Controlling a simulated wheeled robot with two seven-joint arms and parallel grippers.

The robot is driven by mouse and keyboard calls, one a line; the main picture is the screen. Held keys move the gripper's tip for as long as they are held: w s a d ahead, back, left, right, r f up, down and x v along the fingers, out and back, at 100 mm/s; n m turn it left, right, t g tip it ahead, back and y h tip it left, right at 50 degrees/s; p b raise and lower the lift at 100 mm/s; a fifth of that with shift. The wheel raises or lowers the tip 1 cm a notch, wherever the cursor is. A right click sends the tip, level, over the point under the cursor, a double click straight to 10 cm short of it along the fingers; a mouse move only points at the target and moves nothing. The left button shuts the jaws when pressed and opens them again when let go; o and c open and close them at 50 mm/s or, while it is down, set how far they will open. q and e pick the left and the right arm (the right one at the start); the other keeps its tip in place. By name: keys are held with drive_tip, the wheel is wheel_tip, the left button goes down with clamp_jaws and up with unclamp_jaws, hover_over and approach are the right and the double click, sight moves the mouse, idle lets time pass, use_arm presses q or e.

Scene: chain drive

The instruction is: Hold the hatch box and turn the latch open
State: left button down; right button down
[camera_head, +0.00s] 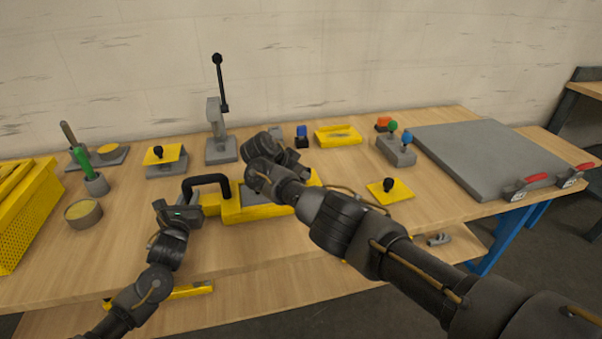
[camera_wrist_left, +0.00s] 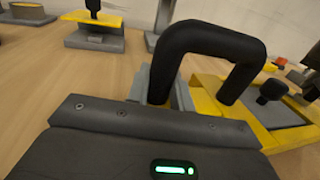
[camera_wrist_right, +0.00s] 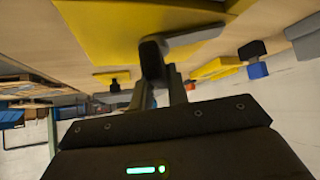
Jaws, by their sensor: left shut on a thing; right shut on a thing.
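The hatch box (camera_head: 234,209) is yellow with a grey top panel and sits mid-table. A black loop handle (camera_head: 207,180) stands at its left end; the left wrist view shows this handle (camera_wrist_left: 208,42) close up. My left gripper (camera_head: 178,212) is shut on the handle's near leg. My right gripper (camera_head: 268,150) is over the far side of the box, and its arm hides part of the box. In the right wrist view it is shut on a dark-ended grey lever, seemingly the latch (camera_wrist_right: 193,38), beside the yellow box. Its fingertips are hidden in the head view.
A lever press (camera_head: 220,145) and a yellow plate with a black knob (camera_head: 163,155) stand behind left. A yellow tray (camera_head: 338,136) and blue block (camera_head: 302,135) lie behind. Another knobbed yellow plate (camera_head: 390,190) lies right. A grey slab (camera_head: 485,155) covers the table's right.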

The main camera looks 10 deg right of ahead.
drive_tip(key=shift+s+a+m+g, duration=0.1)
drive_tip(key=shift+m+g, duration=0.2)
drive_tip(key=shift+m, duration=0.1)
idle(0.3)
drive_tip(key=c, duration=1.4)
unclamp_jaws()
drive_tip(key=shift+o, duration=0.2)
drive_tip(key=shift+r, duration=0.1)
drive_tip(key=v, duration=1.2)
drive_tip(key=shift+a, duration=0.1)
